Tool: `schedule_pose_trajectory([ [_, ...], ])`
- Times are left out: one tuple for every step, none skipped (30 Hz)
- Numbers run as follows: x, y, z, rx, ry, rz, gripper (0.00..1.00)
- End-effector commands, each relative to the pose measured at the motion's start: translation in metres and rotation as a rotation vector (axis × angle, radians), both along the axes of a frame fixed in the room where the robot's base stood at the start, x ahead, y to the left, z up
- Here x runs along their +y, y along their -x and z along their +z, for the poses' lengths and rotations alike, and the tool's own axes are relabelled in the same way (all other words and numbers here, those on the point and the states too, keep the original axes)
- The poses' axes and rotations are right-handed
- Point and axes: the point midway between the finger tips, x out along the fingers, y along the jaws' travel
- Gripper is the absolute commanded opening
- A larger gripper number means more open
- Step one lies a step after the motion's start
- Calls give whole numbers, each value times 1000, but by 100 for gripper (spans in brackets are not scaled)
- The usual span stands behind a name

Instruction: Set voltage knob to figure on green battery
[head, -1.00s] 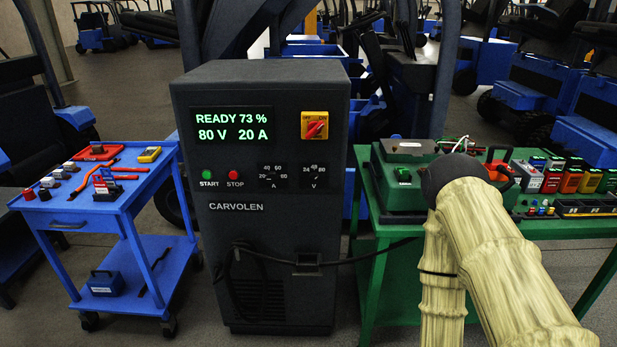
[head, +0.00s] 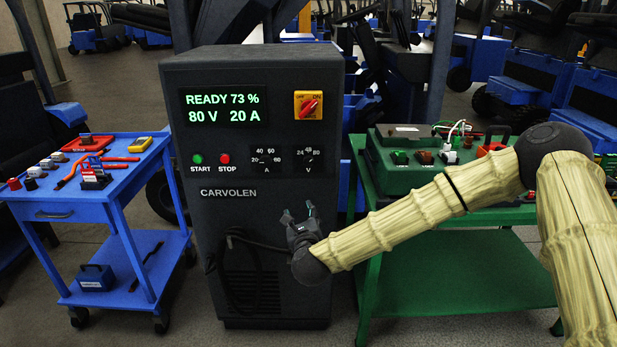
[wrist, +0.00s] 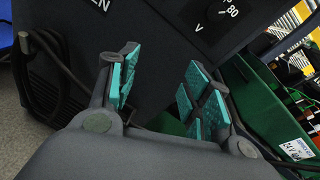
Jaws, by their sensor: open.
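The voltage knob (head: 308,160) is a small black dial marked 24, 48, 80 and V on the charger's dark front (head: 250,110). The green battery (head: 390,173) stands on the green bench to the right. In the wrist view its white label (wrist: 298,149) seems to read 24 V. My gripper (head: 298,214) is open and empty, below the voltage knob and apart from it. In the wrist view my gripper's (wrist: 160,85) teal-padded fingers are spread, with the knob's scale partly cut off at the top.
The current knob (head: 266,160), marked A, sits left of the voltage knob. A red-and-yellow switch (head: 309,105) is above. A black cable (head: 262,243) crosses the lower charger front. A blue cart (head: 90,205) stands left; the green bench (head: 450,217) stands right, under my arm.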

Motion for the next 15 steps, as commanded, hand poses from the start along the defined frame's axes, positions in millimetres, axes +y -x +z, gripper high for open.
schedule_pose_trajectory([
  [-5,-13,21,-31,-90,-43,49],
  [-7,-19,33,-47,-141,-64,49],
  [-11,-26,47,-66,-200,-88,49],
  [-13,-30,56,-78,-239,-102,49],
  [-16,-33,64,-89,-272,-116,49],
  [-18,-37,72,-101,-307,-130,49],
  [-19,-39,78,-108,-330,-137,49],
  [-20,-41,82,-113,-346,-143,49],
  [-21,-43,86,-118,-363,-148,49],
  [-22,-44,87,-120,-370,-151,49],
  [-22,-46,89,-122,-374,-152,49],
  [-22,-49,89,-123,-377,-154,49],
  [-22,-52,90,-123,-378,-154,49],
  [-22,-55,90,-124,-377,-155,49],
  [-22,-59,90,-124,-377,-155,49],
])
